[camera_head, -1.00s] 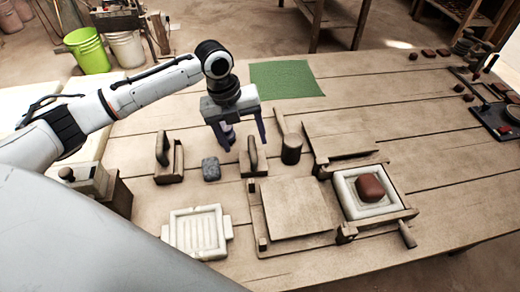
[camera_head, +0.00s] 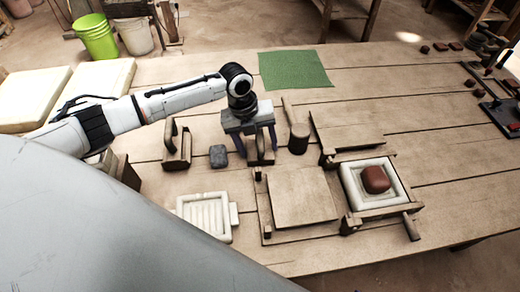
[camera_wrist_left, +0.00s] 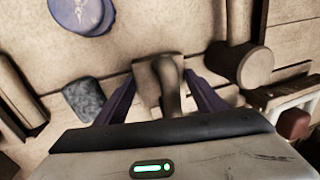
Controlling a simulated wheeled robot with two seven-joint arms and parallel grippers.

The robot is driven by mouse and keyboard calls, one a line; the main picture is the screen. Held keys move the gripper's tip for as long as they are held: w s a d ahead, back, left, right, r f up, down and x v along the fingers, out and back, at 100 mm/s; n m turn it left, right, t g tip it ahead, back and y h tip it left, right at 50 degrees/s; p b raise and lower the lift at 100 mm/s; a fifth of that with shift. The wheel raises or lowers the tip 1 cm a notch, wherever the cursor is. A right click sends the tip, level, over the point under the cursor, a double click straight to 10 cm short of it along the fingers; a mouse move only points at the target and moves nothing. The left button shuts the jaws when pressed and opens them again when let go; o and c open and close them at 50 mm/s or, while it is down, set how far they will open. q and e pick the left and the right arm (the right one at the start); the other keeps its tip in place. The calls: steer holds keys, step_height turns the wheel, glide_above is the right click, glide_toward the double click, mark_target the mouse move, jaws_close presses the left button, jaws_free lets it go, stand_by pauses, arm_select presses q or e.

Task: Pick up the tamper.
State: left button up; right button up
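The tamper, a wooden block with an upright handle (camera_head: 261,158), stands on the wooden table left of the mallet. My left gripper (camera_head: 257,149) is open just above it, its dark fingers on either side of the handle. In the left wrist view the tamper's handle (camera_wrist_left: 170,88) lies between the two spread fingers (camera_wrist_left: 162,102), with a gap on each side. I cannot tell how far the fingertips are above the table. The gripper hides part of the tamper in the head view. My right gripper is not in view.
A wooden mallet (camera_head: 299,140) lies close to the right. A grey-blue block (camera_head: 218,156) and another wooden handled tool (camera_head: 177,148) lie to the left. A white ridged tray (camera_head: 205,211) and a wooden press with a white mould (camera_head: 350,183) are in front. A green mat (camera_head: 293,70) lies behind.

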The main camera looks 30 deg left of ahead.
arm_select(q)
steer(key=c, duration=0.6)
steer(key=shift+o, duration=0.2)
step_height(320, 180, up, 10)
steer(key=shift+r, duration=0.1)
